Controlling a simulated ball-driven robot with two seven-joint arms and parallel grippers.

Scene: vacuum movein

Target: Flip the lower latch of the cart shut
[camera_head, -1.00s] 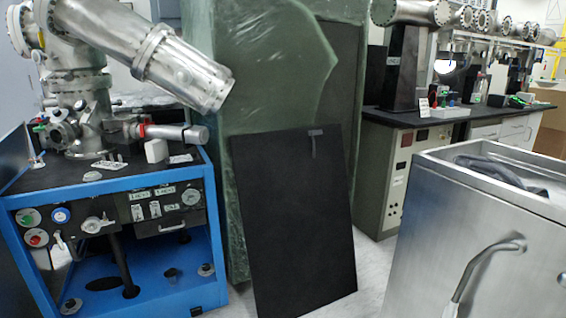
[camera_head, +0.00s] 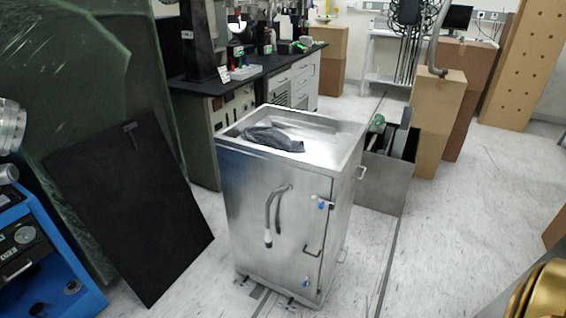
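The metal cart (camera_head: 255,230) stands upright in the middle of the head view, with its front and right side showing. Its lower latch (camera_head: 306,281), a small part with a blue tip, sits low near the front right edge. A similar upper latch (camera_head: 322,204) sits near the top of the same front. At this size I cannot tell whether either latch is open or shut. Neither of my grippers is in view.
A dark cloth (camera_head: 272,138) lies in the cart's top tray. A grey hose (camera_head: 272,215) hangs on its front. A black panel (camera_head: 130,205) leans at the left. A metal bin (camera_head: 380,185) stands behind the cart. The floor (camera_head: 460,200) at the right is clear.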

